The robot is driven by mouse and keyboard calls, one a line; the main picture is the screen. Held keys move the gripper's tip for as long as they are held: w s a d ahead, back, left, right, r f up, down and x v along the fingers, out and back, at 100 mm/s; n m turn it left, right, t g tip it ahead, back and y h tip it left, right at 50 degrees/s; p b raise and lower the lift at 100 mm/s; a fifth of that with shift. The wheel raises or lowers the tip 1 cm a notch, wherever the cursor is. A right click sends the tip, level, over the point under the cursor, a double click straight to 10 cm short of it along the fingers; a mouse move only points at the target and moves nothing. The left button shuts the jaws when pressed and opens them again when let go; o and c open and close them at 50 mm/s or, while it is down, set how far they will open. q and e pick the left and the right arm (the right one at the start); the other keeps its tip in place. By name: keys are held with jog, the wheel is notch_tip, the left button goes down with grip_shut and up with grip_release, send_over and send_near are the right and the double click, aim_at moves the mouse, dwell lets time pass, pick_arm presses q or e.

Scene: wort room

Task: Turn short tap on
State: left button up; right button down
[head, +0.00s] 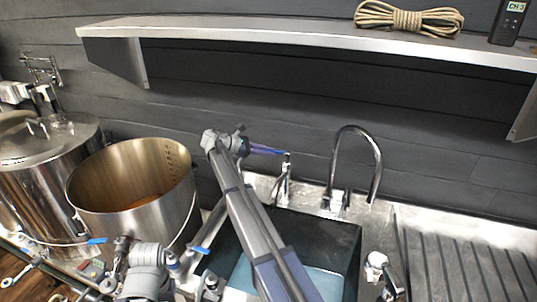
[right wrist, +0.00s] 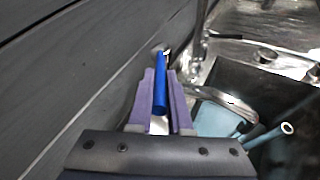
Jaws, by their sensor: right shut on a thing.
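The short tap (head: 286,178) is a small metal tap at the back left of the sink, left of a tall gooseneck tap. My right gripper (head: 262,149) reaches to the top of the short tap from the left. In the right wrist view, its two purple fingers (right wrist: 160,105) are shut on a blue lever handle (right wrist: 160,92), which runs forward toward the metal tap. The short tap's spout is small here, and I cannot tell whether water runs.
The tall gooseneck tap (head: 377,160) stands close on the right. The dark sink (head: 345,240) holds something light blue. A large open pot (head: 82,200) is at left. A metal shelf (head: 300,36) with coiled rope (head: 408,18) hangs above. The dark wall is close behind.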

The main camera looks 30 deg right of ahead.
jog(key=shift+w+d+m+g, duration=0.15)
jog(key=shift+w+m+g, duration=0.35)
jog(key=shift+g, duration=0.1)
jog(key=c, duration=0.8)
grip_release()
jog(key=shift+c, duration=0.2)
jog(key=p+v, duration=0.3)
jog(key=v, duration=0.4)
jog(key=shift+w+a+r, duration=0.15)
jog(key=shift+a+r, duration=0.05)
jog(key=shift+a, duration=0.05)
